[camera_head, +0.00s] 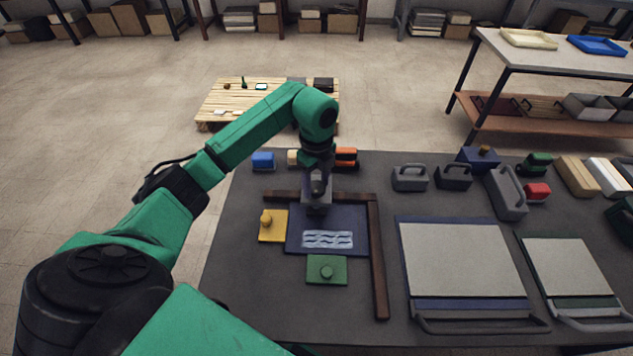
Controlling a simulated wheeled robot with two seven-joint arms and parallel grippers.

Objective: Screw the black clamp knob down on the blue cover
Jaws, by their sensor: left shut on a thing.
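The dark blue cover (295,241) lies flat on the grey table, with a pale wavy pattern on its front part. My left gripper (317,206) points down over the cover's back edge. It is shut on a small black thing, which I take to be the black clamp knob. The fingers and arm hide most of it, so I cannot tell whether it touches the cover. My right gripper is not in view.
A brown L-shaped frame (378,265) borders the back and right. Two large panels (462,262) (568,268) and several grey handled blocks (410,180) fill the right.

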